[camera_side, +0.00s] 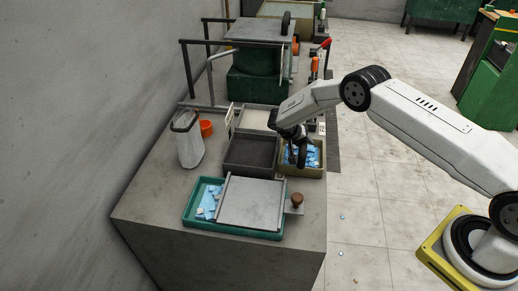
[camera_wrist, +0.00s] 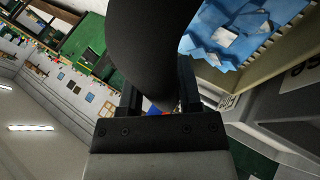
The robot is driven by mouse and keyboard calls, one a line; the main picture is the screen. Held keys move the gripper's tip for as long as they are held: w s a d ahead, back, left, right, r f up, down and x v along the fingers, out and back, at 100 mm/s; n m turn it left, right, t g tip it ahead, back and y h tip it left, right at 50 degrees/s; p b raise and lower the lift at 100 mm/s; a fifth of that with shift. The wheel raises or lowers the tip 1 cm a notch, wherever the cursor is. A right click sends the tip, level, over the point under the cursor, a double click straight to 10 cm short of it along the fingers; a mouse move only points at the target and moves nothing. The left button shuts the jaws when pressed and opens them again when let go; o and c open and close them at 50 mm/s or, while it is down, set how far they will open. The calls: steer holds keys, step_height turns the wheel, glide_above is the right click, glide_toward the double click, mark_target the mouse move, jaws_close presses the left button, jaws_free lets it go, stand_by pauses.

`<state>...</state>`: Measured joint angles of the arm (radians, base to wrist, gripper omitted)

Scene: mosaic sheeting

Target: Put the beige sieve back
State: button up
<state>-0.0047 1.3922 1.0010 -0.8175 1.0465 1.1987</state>
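The beige sieve (camera_side: 314,174) sits at the right edge of the bench in the side view, with blue and white mosaic pieces inside. In the wrist view its beige wall (camera_wrist: 272,75) and blue pieces fill the upper right. My gripper (camera_side: 302,160) points down at the sieve's left side, overlapping it in the side view. I cannot tell whether it touches the sieve. In the wrist view my gripper (camera_wrist: 160,95) shows two dark arms with a large dark rounded shape in front, which hides the fingertips and any grip.
A dark grey tray (camera_side: 250,170) stands directly left of the sieve, with a pale-bottomed tray (camera_side: 258,117) behind. A teal tray (camera_side: 232,230) with blue pieces and a grey board (camera_side: 252,203) lies in front, beside a brown-knobbed tool (camera_side: 297,199). A white bin (camera_side: 190,150) and orange cup (camera_side: 206,127) stand left.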

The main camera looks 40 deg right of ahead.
steer(key=o, duration=0.4)
steer(key=shift+a, duration=0.1)
steer(key=shift+v, duration=3.85)
steer(key=shift+r, duration=0.2)
steer(key=s+a+r+n+t+y, duration=0.1)
steer(key=s+a+r+n+y, duration=0.1)
steer(key=s+r, duration=0.3)
steer(key=s+a+r+n+t+y, duration=0.1)
steer(key=s+r+n+y, duration=0.2)
steer(key=s, duration=1)
steer(key=s+a+r+n+t+y, duration=0.1)
steer(key=s+a+r+n+y, duration=0.1)
steer(key=s+r, duration=0.5)
steer(key=shift+s+a+n+t+y, duration=0.15)
steer(key=shift+s+a+t+y, duration=0.1)
steer(key=shift+s, duration=0.55)
steer(key=shift+s+a+n+t+y, duration=0.15)
steer(key=shift+s+y, duration=0.1)
steer(key=shift+s, duration=0.5)
